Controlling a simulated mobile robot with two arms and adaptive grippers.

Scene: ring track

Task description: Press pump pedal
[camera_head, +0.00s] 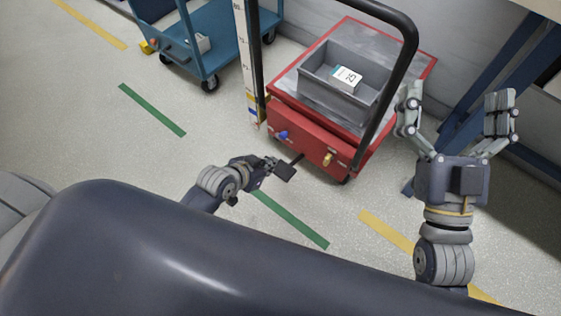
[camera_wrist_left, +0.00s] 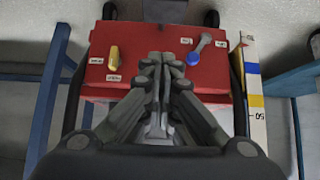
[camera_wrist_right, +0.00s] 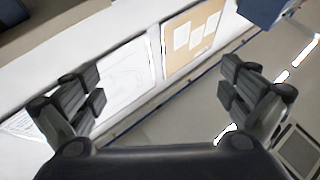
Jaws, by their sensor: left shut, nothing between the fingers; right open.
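A red lift cart (camera_head: 308,136) stands ahead with a blue knob and a yellow knob on its front panel. A dark flat pedal (camera_head: 285,173) sticks out low from this panel on a short bar. In the left wrist view the pedal (camera_wrist_left: 165,10) shows at the top edge, partly cut off. My left gripper (camera_head: 268,163) is shut and empty, right beside the pedal in the head view; I cannot tell whether they touch. Its closed fingers (camera_wrist_left: 160,68) overlap the red panel in the left wrist view. My right gripper (camera_head: 457,118) is open and empty, right of the cart.
A grey bin (camera_head: 340,103) with a white box (camera_head: 346,78) sits on the cart top, behind a black handle (camera_head: 403,65). A striped measuring post (camera_head: 246,65) stands at its left. A blue trolley (camera_head: 205,45) is farther left. Blue bench legs (camera_head: 480,85) stand at right.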

